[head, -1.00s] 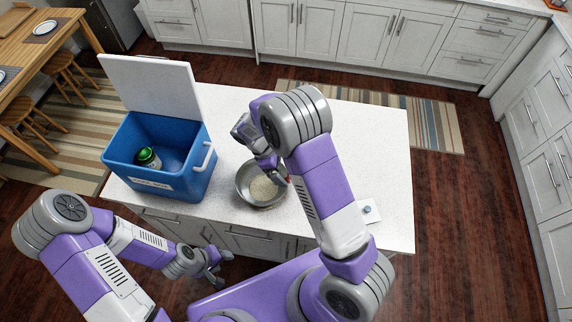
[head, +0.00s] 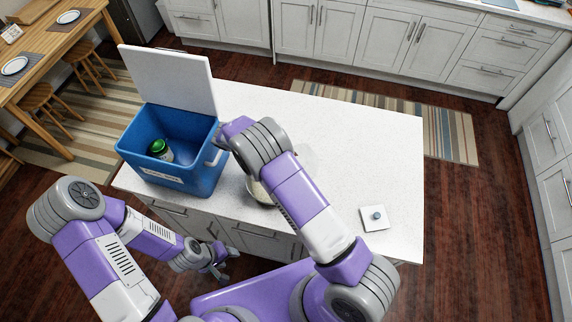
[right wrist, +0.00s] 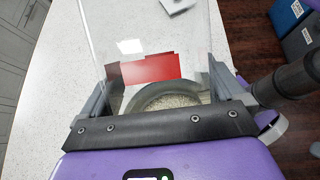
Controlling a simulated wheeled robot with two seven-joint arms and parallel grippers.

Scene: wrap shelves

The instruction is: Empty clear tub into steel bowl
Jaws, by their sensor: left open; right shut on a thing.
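My right gripper (right wrist: 162,84) is shut on the clear tub (right wrist: 150,30), which has a red label (right wrist: 145,70). The tub looks empty where I see through it. In the head view, my right arm hides that gripper, and the tub shows only faintly (head: 304,158). The steel bowl (head: 257,192) stands on the white counter, mostly hidden behind my right arm. In the right wrist view, the bowl's rim (right wrist: 165,88) and pale grains (right wrist: 172,101) show through and below the tub. My left gripper (head: 220,268) is open and empty in front of the counter.
A blue cooler (head: 200,172) with its white lid (head: 170,80) raised stands left of the bowl, a green-topped jar (head: 160,150) inside. A white square with a blue-grey knob (head: 377,216) lies at the counter's right front. The counter's right and back are clear.

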